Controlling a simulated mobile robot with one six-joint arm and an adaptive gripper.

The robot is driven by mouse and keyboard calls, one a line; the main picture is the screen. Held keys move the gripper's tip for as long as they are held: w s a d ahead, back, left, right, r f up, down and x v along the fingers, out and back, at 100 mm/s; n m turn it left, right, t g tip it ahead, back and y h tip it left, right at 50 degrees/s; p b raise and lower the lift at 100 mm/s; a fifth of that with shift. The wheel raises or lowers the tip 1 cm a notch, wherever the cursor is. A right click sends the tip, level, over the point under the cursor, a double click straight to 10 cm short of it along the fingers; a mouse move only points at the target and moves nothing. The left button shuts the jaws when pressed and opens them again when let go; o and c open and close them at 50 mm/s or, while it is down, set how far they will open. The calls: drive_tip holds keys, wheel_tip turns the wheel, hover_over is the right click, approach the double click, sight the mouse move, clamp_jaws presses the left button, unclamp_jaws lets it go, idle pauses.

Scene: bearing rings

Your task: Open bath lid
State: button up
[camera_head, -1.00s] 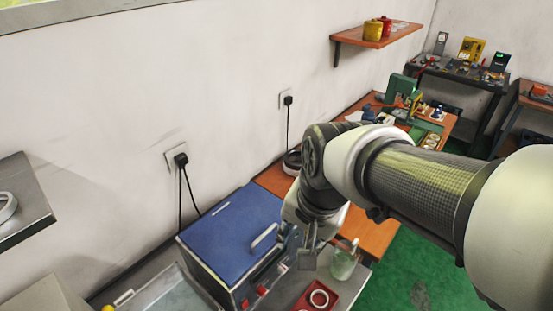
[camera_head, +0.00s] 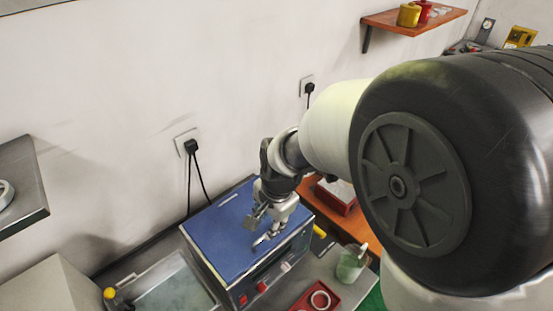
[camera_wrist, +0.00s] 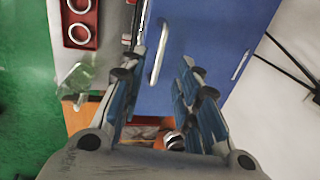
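The bath is a box with a flat blue lid (camera_head: 225,232), which lies closed on top. A pale bar handle (camera_head: 268,235) stands on the lid near its front right edge. My gripper (camera_head: 262,222) is above the lid, close to the handle. In the wrist view my gripper (camera_wrist: 168,75) is open, its two fingers spread apart. The lid (camera_wrist: 205,60) fills the upper middle there, and the handle (camera_wrist: 158,52) lies between the lines of the fingers, nearer the left finger. I cannot tell how much height separates the fingertips from the handle.
An open basin (camera_head: 172,285) is at the left. The wall with plugged cables (camera_head: 190,147) is close behind.

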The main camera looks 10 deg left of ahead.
drive_tip(key=f, duration=0.4)
drive_tip(key=w+a+f+b, duration=0.1)
drive_tip(key=f, duration=0.1)
drive_tip(key=shift+f, duration=0.35)
drive_tip(key=shift+c, duration=0.6)
clamp_jaws()
